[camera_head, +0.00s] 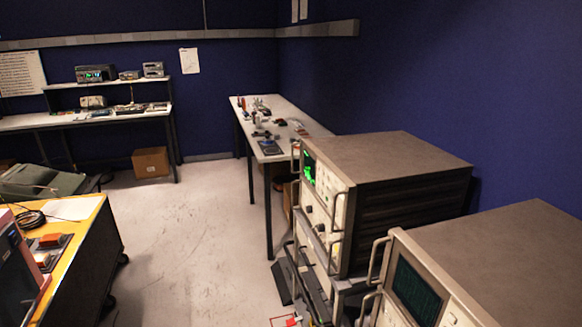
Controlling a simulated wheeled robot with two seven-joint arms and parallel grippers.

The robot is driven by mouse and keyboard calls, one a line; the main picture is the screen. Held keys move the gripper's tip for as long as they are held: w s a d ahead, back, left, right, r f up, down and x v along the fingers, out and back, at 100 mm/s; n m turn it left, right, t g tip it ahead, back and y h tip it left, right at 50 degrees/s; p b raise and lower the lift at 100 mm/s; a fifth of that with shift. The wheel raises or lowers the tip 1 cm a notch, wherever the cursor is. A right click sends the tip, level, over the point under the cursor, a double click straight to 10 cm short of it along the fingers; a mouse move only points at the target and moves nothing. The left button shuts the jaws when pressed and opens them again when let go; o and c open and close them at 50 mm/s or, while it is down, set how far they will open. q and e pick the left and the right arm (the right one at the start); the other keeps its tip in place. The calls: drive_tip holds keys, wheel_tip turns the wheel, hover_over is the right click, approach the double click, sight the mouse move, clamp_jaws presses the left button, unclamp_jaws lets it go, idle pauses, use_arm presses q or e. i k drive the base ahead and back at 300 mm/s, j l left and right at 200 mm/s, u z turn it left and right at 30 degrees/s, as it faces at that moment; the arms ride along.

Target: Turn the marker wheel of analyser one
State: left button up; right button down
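Two large analysers with brown-grey tops and cream front panels stand at the right. The farther analyser (410,152) has a small lit green screen (310,168), knobs on its front and metal handles. The nearer analyser (505,265) has a dark screen (417,290) with a faint trace and is cut off by the frame's edge. I cannot tell which of them is analyser one. Their fronts are seen at a steep angle, and I cannot pick out the marker wheel. Neither of my grippers is in view.
A yellow-topped bench (85,212) with a cable stands at the left. A white table (300,125) with small items runs along the right wall. A shelved bench (80,120) and a cardboard box (150,161) are at the back. The pale floor (190,240) between is clear.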

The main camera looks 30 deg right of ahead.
sight(331, 192)
drive_tip(key=k+j+z, duration=0.1)
drive_tip(key=z, duration=1.35)
